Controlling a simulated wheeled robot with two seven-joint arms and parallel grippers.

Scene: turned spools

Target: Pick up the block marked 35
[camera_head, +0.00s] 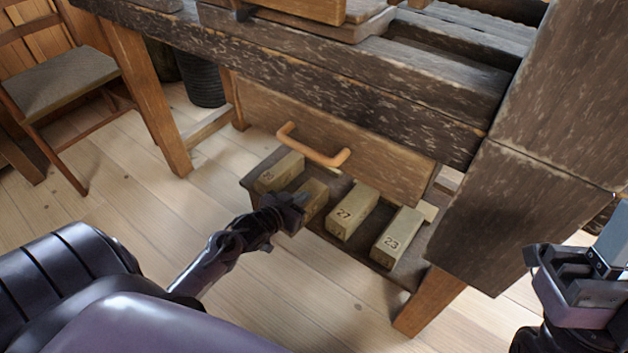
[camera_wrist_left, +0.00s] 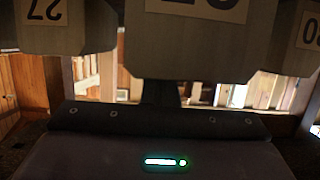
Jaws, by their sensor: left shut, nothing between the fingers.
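Several wooden blocks with dark numbers stand in a row on a low dark shelf. I read 27 (camera_head: 352,212) and 23 (camera_head: 397,240) on two; the far-left block (camera_head: 278,172) has a faint number. The block second from left (camera_head: 315,195) is partly behind my left gripper (camera_head: 297,203), and its number is hidden. In the left wrist view, a block fills the upper middle (camera_wrist_left: 195,50) with its number cut off by the top edge, so I cannot confirm which is 35. My left gripper is shut and empty, close beside this block. My right gripper (camera_head: 590,270) is at the right edge.
A wooden panel with an orange handle (camera_head: 312,152) stands behind the blocks. The heavy workbench (camera_head: 330,75) overhangs them, and its leg (camera_head: 430,300) is at the right. A chair (camera_head: 65,80) stands far left. The floor (camera_head: 130,195) left of the shelf is clear.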

